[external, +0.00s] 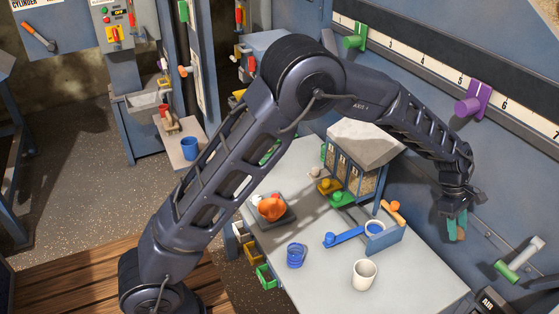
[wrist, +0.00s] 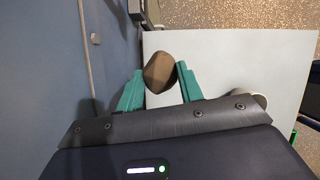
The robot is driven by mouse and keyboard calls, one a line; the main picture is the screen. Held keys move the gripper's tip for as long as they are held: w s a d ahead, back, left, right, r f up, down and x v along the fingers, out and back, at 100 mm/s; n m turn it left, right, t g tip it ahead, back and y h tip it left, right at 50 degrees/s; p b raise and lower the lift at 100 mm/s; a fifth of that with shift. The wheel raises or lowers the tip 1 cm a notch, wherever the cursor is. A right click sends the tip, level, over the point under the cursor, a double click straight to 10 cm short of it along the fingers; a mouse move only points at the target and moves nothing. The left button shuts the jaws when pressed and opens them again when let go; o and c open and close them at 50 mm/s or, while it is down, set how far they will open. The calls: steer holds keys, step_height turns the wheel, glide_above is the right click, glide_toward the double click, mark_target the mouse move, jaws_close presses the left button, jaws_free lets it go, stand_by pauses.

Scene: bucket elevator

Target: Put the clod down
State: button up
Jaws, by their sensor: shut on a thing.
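My gripper (wrist: 160,84) has green fingers and is shut on a brown, rounded clod (wrist: 160,71) in the wrist view. In the external view my gripper (external: 456,226) hangs at the right, by the blue-grey wall and above the right edge of the grey table (external: 320,283). There the clod (external: 460,235) shows only as a small brown patch between the fingers. In the wrist view the pale table top (wrist: 230,60) lies below and behind the clod.
A white cup (external: 364,274), a blue cup (external: 296,256) and a blue lever (external: 345,236) stand on the table. An orange lump (external: 271,208) sits on a dark plate. A bin unit (external: 350,170) stands at the back. The table's front right is bare.

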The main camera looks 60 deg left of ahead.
steer(key=s+a+f+m+g+y, duration=0.1)
steer(key=s+a+m+g+y, duration=0.15)
steer(key=a+m, duration=0.6)
steer(key=s+a+f+m+g+y, duration=0.1)
steer(key=s+a+f+m+g, duration=0.15)
steer(key=a+m, duration=0.6)
steer(key=s+a+r+n+h, duration=0.2)
steer(key=s+a+r+n, duration=0.3)
steer(key=s+a+r, duration=0.3)
steer(key=n+t+h, duration=0.2)
steer(key=n+t, duration=0.3)
steer(key=n, duration=0.7)
glide_above(303, 184)
steer(key=a, duration=0.1)
step_height(303, 184, down, 4)
steer(key=f, duration=0.1)
steer(key=shift+y, duration=0.25)
steer(key=f, duration=1.9)
steer(key=shift+s+a+f, duration=0.1)
steer(key=shift+a, duration=0.15)
steer(key=shift+f, duration=0.1)
steer(key=o, duration=1.1)
steer(key=shift+o, duration=0.2)
